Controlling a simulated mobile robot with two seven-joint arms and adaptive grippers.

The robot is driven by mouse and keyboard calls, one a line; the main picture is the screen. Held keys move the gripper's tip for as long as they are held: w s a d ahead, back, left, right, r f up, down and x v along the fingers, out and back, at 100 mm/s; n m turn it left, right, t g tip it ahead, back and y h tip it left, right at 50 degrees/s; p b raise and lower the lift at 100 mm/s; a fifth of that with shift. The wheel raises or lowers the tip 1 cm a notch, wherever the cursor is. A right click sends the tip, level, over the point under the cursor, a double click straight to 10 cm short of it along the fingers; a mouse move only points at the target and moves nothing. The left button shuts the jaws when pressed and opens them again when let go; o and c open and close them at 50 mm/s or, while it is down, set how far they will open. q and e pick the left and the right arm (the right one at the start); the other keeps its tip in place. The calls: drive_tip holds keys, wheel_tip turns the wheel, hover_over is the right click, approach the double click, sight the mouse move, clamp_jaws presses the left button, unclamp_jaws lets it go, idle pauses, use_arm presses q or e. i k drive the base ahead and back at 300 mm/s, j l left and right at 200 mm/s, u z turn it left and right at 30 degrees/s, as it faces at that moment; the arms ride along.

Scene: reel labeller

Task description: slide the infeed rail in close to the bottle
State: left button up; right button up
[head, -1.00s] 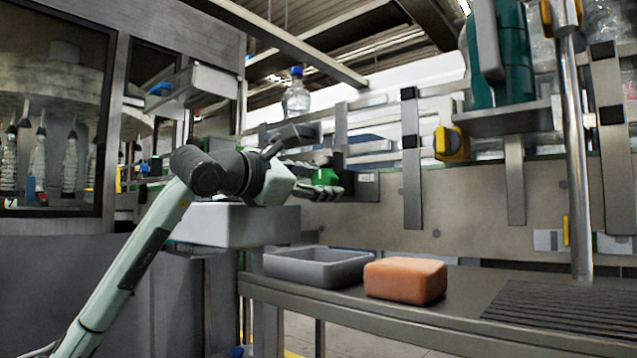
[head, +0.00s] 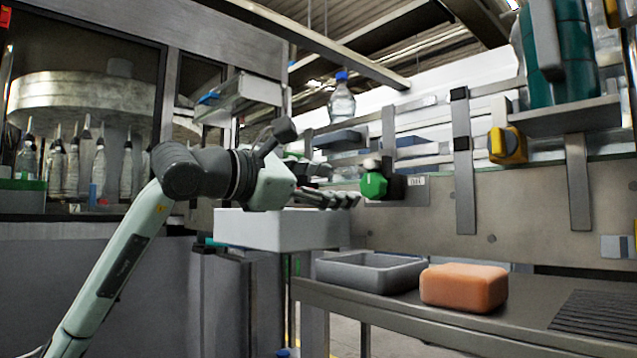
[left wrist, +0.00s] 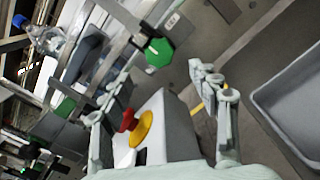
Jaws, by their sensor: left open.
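The clear bottle (head: 342,104) with a blue cap stands upright at the rail line, and it also shows in the left wrist view (left wrist: 47,40). Metal guide rails (head: 418,150) run beside it; I cannot tell for sure which is the infeed rail. A green knob (head: 374,185) sits on a dark clamp below the rails, and it shows clearly in the left wrist view (left wrist: 159,52). My left gripper (head: 345,199) is open and empty, in front of the knob and lower left of it in the head view, apart from it. My right gripper is out of view.
A pale box (head: 280,229) is below my left gripper; its red and yellow button (left wrist: 137,127) shows in the left wrist view. A grey tray (head: 370,274) and an orange block (head: 463,287) lie on the bench.

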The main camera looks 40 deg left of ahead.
sight(339, 141)
drive_tip(key=k+j, duration=0.1)
drive_tip(key=k, duration=0.9)
